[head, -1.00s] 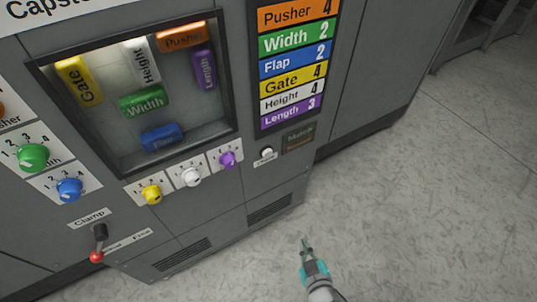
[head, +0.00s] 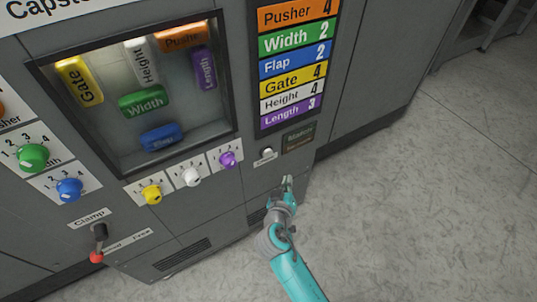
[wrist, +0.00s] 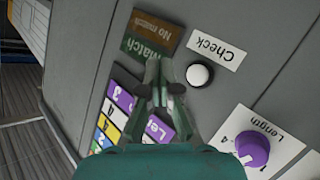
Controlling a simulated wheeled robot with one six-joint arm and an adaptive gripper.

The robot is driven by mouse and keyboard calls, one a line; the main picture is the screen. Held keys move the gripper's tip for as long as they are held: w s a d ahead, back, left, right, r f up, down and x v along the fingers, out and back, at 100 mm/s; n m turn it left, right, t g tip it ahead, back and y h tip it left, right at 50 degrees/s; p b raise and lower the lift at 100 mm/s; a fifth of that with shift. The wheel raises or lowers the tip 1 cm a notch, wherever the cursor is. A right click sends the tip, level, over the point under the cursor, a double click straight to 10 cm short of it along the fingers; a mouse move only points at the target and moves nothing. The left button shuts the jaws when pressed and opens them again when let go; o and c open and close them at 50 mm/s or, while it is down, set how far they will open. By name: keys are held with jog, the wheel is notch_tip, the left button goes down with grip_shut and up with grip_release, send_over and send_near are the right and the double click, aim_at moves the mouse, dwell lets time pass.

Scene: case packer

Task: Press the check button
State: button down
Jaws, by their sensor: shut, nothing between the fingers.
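The check button is a round white button (head: 267,152) on the grey machine front, just above its small label in the head view. In the wrist view the white button (wrist: 199,74) sits beside the white "Check" label (wrist: 217,46), which appears upside down. My gripper (head: 287,181) is in front of the panel, below and slightly right of the button in the head view. In the wrist view my gripper's fingertips (wrist: 160,68) are together and empty, to the left of the button. The fingers appear apart from the button; their exact distance to the panel is unclear.
A "Match / No match" indicator (head: 298,138) is right of the button. The purple Length knob (head: 227,159), white knob (head: 191,177) and yellow knob (head: 152,194) are to its left. A red-tipped clamp lever (head: 97,256) sticks out lower left. The floor at right is clear.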

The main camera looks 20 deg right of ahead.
jog(key=shift+w, duration=0.1)
jog(key=w+a, duration=0.2)
jog(key=w, duration=0.6)
jog(key=shift+w, duration=0.25)
jog(key=shift+w, duration=0.15)
dwell(1.5)
jog(key=shift+w, duration=0.25)
jog(key=shift+w+a, duration=0.15)
jog(key=shift+w, duration=0.3)
dwell(0.9)
jog(key=shift+s, duration=0.9)
jog(key=shift+s+d, duration=0.25)
jog(key=shift+s, duration=0.55)
jog(key=shift+s+d, duration=0.2)
jog(key=shift+s, duration=0.65)
jog(key=shift+s+d, duration=0.25)
jog(key=shift+s, duration=0.55)
